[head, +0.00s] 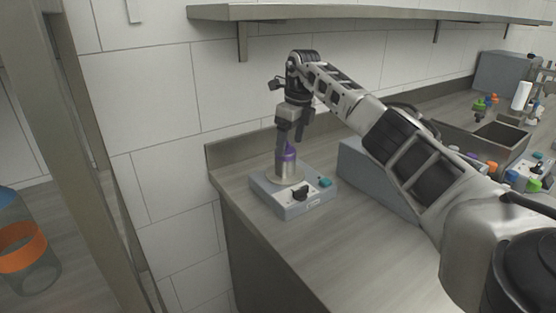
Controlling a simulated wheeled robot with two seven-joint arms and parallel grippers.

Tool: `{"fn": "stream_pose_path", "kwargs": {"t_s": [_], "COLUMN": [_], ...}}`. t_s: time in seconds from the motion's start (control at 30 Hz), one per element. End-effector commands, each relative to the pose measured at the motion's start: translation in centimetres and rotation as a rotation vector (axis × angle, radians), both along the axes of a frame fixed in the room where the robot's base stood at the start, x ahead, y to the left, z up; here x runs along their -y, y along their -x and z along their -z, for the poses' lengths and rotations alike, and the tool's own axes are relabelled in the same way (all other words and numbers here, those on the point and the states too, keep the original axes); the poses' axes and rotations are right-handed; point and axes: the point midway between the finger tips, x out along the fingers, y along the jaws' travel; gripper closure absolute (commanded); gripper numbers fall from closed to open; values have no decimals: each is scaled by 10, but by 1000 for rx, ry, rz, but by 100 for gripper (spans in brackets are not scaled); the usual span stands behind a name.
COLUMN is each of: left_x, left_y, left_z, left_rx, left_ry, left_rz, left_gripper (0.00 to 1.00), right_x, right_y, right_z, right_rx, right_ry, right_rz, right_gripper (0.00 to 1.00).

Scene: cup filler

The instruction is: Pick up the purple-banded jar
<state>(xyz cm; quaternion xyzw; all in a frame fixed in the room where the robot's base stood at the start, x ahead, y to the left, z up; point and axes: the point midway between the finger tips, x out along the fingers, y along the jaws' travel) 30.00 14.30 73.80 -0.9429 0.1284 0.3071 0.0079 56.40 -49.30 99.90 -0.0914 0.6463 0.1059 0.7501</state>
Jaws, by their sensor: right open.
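The purple-banded jar (287,167) is a small silvery jar with a purple band near its top. It stands upright on the round plate of a grey box-shaped device (297,209) at the counter's left end. My right gripper (289,143) points down from above, its open fingers at the height of the jar's top. A finger hides part of the jar's upper end, and I cannot tell whether they touch. My left gripper is not in the picture.
The device has a black knob (301,191) and a teal part (325,182) on top. A shelf (330,13) runs along the wall above. A sink (497,135) and several colour-capped bottles are at the right. The front counter (330,250) is clear.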

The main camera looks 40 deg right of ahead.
Motion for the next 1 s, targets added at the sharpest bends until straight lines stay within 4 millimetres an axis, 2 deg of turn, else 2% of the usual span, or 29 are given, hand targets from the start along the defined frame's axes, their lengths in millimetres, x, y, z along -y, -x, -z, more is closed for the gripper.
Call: {"fn": "stream_pose_path", "kwargs": {"t_s": [0.4, 0.67, 0.7, 0.87, 0.9, 1.0], "left_x": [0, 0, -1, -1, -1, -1], "left_y": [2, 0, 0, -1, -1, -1], "left_z": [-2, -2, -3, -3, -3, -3], "left_rx": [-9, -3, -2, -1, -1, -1], "left_ry": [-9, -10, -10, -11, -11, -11], "left_rz": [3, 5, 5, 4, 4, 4], "left_gripper": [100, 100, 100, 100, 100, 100], "right_x": [-10, -10, -10, -10, -10, -10], "right_y": [-12, -13, -13, -13, -12, -12], "right_z": [52, 56, 56, 56, 56, 56], "right_rx": [-2, 2, 1, 1, 1, 1], "right_ry": [-2, 0, 0, 0, 0, 0], "right_rz": [0, -1, -1, -1, -1, -1], "right_gripper": [27, 27, 30, 75, 79, 79]}}
